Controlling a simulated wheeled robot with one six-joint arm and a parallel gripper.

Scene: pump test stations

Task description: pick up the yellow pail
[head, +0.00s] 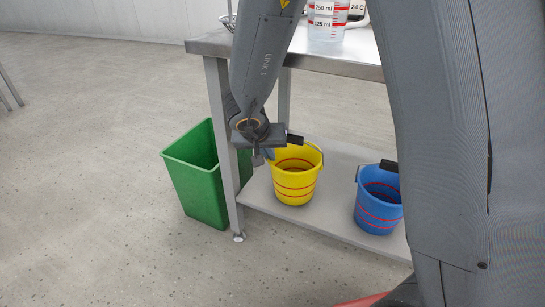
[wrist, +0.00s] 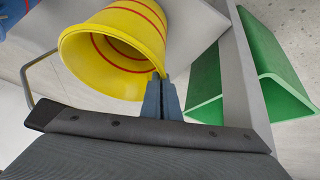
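The yellow pail (head: 296,181) with red rings stands upright on the low shelf, its dark grip and wire handle near the rim. My gripper (head: 262,155) is at the pail's left rim. In the wrist view the pail (wrist: 118,45) fills the upper middle, its mouth facing the camera. The two grey-blue fingers (wrist: 162,82) are close together there, with the pail's rim between their tips, so the gripper looks shut on the rim. The pail appears to rest on the shelf.
A blue pail (head: 377,211) stands to the right on the same shelf (head: 345,232). A green bin (head: 196,185) stands on the floor at left, beside the table leg (head: 222,150). The steel tabletop (head: 345,55) is above, bearing a measuring jug (head: 327,22).

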